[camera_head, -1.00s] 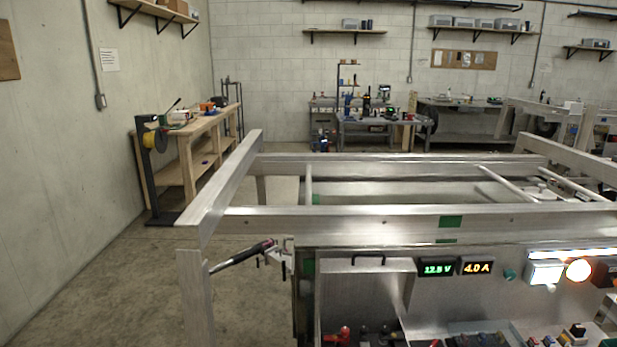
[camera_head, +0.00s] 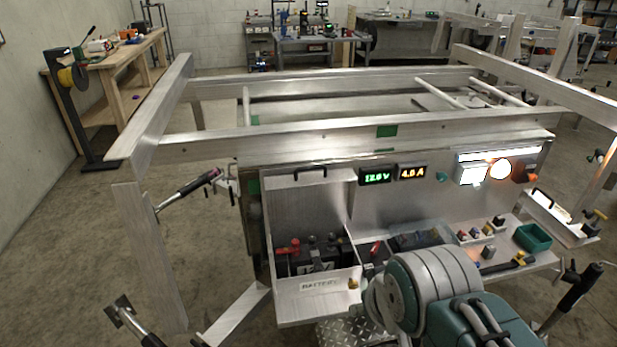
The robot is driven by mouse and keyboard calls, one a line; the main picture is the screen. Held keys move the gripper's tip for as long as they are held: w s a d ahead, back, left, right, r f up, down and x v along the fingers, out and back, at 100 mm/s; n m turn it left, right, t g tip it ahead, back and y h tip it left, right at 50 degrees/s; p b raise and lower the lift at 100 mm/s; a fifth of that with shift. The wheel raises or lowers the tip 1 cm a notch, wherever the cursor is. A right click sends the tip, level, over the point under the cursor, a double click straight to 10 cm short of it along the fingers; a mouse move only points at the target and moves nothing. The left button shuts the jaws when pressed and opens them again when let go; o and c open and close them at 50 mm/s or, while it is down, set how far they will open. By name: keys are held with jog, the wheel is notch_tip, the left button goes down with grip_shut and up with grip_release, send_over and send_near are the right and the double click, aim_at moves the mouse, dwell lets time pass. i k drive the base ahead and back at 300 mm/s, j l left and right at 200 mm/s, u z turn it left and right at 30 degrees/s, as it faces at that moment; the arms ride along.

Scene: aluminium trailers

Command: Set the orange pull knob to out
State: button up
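A small orange part (camera_head: 530,177) shows at the right end of the aluminium panel (camera_head: 400,205), beside a lit round amber lamp (camera_head: 499,170). It may be the orange pull knob, but it is too small to tell its shape or whether it is in or out. My arm rises from the bottom of the picture in front of the bench and covers part of its front. My gripper is not in view.
Green (camera_head: 375,176) and amber (camera_head: 412,172) displays are lit on the panel. A battery box (camera_head: 318,286) stands at its left. Small coloured blocks and a green tray (camera_head: 532,237) are on the shelf at right. Frame rails surround the bench.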

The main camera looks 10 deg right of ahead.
aim_at(532, 177)
jog(key=z, duration=1.6)
